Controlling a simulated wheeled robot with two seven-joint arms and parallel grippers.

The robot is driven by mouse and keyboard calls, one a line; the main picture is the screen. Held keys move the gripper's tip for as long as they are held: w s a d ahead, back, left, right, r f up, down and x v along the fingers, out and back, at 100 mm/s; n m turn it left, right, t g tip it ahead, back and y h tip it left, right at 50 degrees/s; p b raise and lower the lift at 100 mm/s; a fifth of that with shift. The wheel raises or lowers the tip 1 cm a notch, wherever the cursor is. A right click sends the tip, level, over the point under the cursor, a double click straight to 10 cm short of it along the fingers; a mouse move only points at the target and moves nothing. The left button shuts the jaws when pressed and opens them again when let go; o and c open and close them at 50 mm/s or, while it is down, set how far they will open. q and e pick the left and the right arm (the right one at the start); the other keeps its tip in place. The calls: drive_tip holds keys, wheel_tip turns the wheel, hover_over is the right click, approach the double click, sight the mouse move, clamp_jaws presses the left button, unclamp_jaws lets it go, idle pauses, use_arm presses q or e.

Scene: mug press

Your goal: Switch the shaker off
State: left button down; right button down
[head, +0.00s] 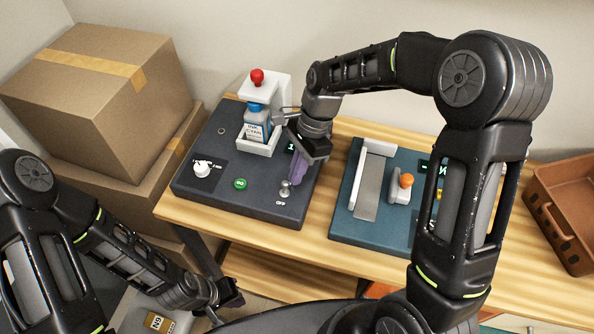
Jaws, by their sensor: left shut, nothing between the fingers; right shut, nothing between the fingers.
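The shaker (225,199) is a dark grey box on the wooden table. A small metal toggle switch (285,189) sits near its front right, above the word OFF. The box also has a white knob (201,168), a green GO button (240,184) and a partly hidden display. A blue and white bottle (257,124) stands in its white holder under a red knob. My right gripper (298,178) is shut and empty, pointing down just behind the switch; I cannot tell whether it touches it. My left gripper (228,300) is shut and empty, low in front of the table.
A teal device (343,215) with an orange-topped lever (405,182) stands right of the shaker, partly behind my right arm. A brown basket (566,205) is at the far right. Cardboard boxes (95,95) are stacked at the left. Bare wood (323,190) separates the two devices.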

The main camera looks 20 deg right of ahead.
drive_tip(key=shift+s+a+r+t+h, duration=0.3)
drive_tip(key=shift+s+a+t+h, duration=0.25)
drive_tip(key=shift+t, duration=0.45)
drive_tip(key=shift+d, duration=0.1)
drive_tip(key=shift+p+v, duration=0.5)
drive_tip(key=shift+v, duration=0.3)
